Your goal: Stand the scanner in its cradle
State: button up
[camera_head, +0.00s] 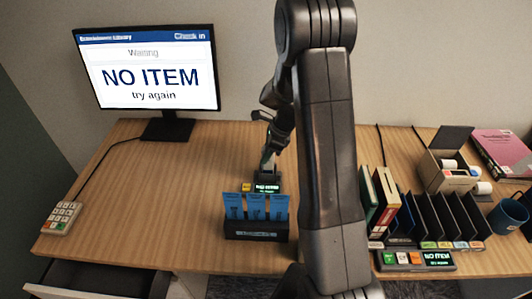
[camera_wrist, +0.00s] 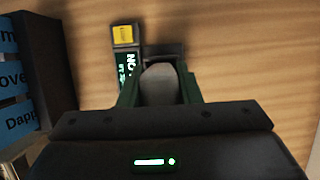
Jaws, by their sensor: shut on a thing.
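The scanner shows in the wrist view as a pale grey rounded piece (camera_wrist: 160,84) between the fingers of my gripper (camera_wrist: 160,92). My gripper is shut on it. In the head view my gripper (camera_head: 268,157) points down near the middle of the desk, behind the blue-card holder. A dark block that looks like the cradle (camera_wrist: 165,52) is right by the scanner in the wrist view. In the head view a dark base (camera_head: 271,177) sits just below my gripper. I cannot tell whether the scanner is seated in it or above it.
A small unit with a yellow button (camera_wrist: 124,35) and lit display stands beside the dark block. A holder of blue cards (camera_head: 256,236) stands in front. The monitor (camera_head: 150,75) reads "NO ITEM". Books, dark dividers (camera_head: 440,220) and a mug crowd the right. The desk's left is mostly clear.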

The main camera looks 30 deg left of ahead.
jog(key=shift+f+b, duration=0.85)
jog(key=shift+f, duration=0.65)
jog(key=o, duration=1.1)
jog(key=shift+r, duration=0.1)
jog(key=p+v, duration=0.9)
jog(key=v, duration=0.4)
jog(key=shift+d+r, duration=0.1)
jog(key=shift+r, duration=0.2)
jog(key=shift+f, duration=0.15)
jog(key=b+x, duration=0.9)
jog(key=x, duration=0.4)
jog(key=shift+f, duration=0.3)
jog(key=shift+r, duration=0.25)
